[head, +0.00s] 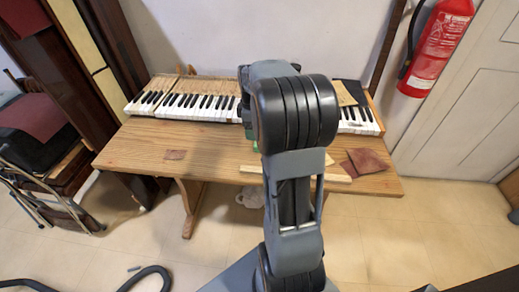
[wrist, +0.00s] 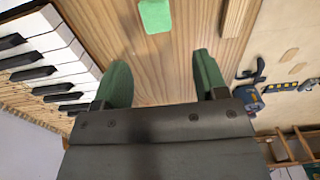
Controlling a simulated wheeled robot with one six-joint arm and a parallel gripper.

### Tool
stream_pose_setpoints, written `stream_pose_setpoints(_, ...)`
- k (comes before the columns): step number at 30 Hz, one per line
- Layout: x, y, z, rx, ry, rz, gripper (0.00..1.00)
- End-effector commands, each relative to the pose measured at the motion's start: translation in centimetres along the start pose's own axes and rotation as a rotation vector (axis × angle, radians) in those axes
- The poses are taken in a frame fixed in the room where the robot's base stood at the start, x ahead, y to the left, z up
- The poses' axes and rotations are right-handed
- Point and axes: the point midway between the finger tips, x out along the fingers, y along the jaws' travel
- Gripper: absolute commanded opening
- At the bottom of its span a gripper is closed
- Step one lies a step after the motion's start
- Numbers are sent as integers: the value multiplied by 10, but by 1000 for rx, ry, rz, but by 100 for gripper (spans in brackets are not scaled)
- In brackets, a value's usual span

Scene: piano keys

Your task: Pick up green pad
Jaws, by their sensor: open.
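Piano keys (head: 200,105) line the back of the table; they are at the left in the wrist view (wrist: 40,65). A wooden strip (wrist: 238,18) lies right of the pad. A reddish-brown cloth or leather piece (head: 367,162) lies at the table's right. The table's left front is mostly clear.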

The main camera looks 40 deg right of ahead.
Motion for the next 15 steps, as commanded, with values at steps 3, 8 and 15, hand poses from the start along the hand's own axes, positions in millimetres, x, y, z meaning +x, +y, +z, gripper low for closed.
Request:
stream_pose_setpoints(3,18,0,0,0,-1,-2,66)
stream_pose_setpoints(8,29,0,0,1,0,0,66)
stream_pose_setpoints(15,50,0,2,2,-1,-2,66)
